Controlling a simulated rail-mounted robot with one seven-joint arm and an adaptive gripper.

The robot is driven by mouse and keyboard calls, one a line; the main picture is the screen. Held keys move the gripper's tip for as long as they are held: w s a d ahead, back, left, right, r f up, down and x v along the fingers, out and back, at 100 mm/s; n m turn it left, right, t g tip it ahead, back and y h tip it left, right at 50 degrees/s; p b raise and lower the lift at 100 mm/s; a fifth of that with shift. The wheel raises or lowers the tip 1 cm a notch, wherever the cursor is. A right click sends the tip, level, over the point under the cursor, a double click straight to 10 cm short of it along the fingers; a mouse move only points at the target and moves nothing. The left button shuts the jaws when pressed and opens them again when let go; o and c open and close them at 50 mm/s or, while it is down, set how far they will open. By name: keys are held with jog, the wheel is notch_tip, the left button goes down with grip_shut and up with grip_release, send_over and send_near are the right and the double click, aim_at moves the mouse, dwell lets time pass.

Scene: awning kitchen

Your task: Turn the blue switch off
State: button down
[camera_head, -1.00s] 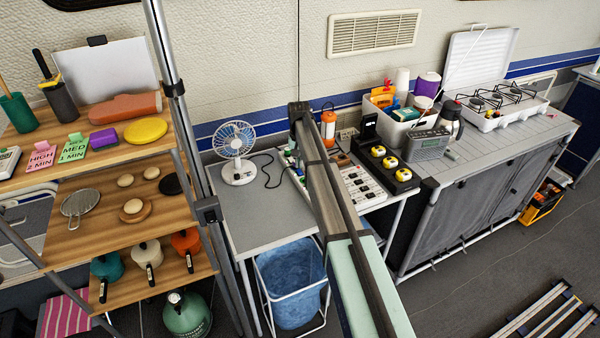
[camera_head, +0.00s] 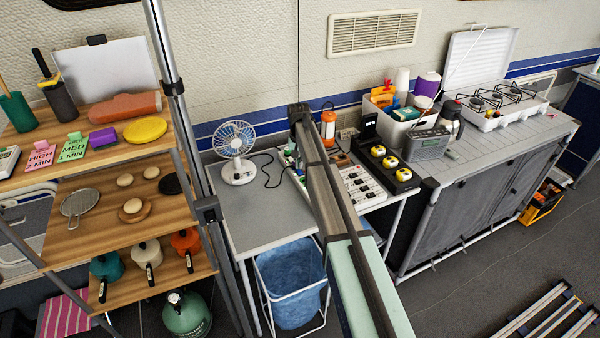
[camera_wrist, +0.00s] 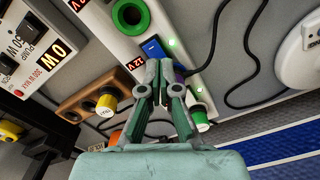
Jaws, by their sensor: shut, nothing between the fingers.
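In the wrist view, the blue switch (camera_wrist: 153,47) is set in a white panel (camera_wrist: 172,20), between a green-ringed round socket (camera_wrist: 131,16) and the fingertips. A small green light (camera_wrist: 172,42) glows beside it, and a red 12V display (camera_wrist: 133,62) shows on the other side. My gripper (camera_wrist: 159,72) is shut and empty, with its tips close to the lower end of the switch. I cannot tell whether they touch it. In the head view, the panel (camera_head: 291,165) is partly hidden behind my arm, and the switch cannot be made out.
A black cable (camera_wrist: 213,40) runs beside the panel. The white fan (camera_head: 237,150) stands left of my arm. A labelled box (camera_wrist: 55,40) is at the left.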

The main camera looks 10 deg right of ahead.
jog(key=shift+f+b, duration=0.3)
jog(key=shift+f, duration=0.55)
dwell(0.4)
jog(key=shift+r, duration=0.1)
jog(key=shift+r+p, duration=1.65)
jog(key=shift+r, duration=1.8)
